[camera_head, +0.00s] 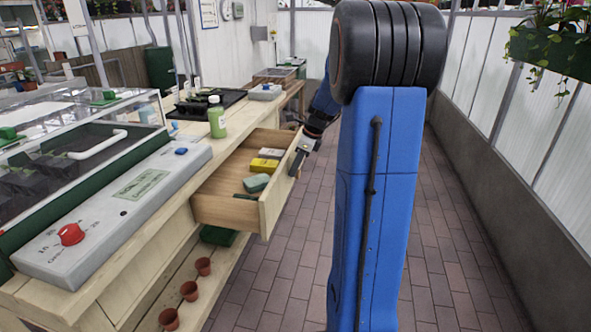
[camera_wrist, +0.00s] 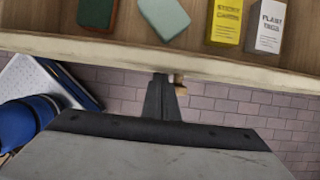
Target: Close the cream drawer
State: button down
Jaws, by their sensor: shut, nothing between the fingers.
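The cream drawer (camera_head: 268,205) stands pulled out from the wooden bench, over the aisle. It holds a yellow box (camera_head: 264,166), a white box (camera_head: 271,153), a pale green block (camera_head: 256,183) and a darker green item at its near end. In the wrist view the drawer's front edge (camera_wrist: 220,70) runs across the upper part. My gripper (camera_head: 299,165) is at the outer face of the drawer front, near its far end. In the wrist view my gripper (camera_wrist: 163,85) is shut and empty, its tip at or very near the drawer front; contact is unclear.
A green bottle (camera_head: 217,117) and a black tray (camera_head: 208,101) stand on the bench top above the drawer. Small terracotta pots (camera_head: 189,290) sit on the lower shelf. The brick floor (camera_head: 465,250) right of my arm is clear up to the wall.

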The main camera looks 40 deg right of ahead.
jog(key=w+a, duration=0.3)
jog(key=w, duration=0.1)
jog(key=w+a, duration=0.4)
jog(key=w, duration=0.1)
jog(key=w+a, duration=0.4)
jog(key=w, duration=0.1)
jog(key=shift+w+a, duration=0.1)
jog(key=shift+w, duration=0.15)
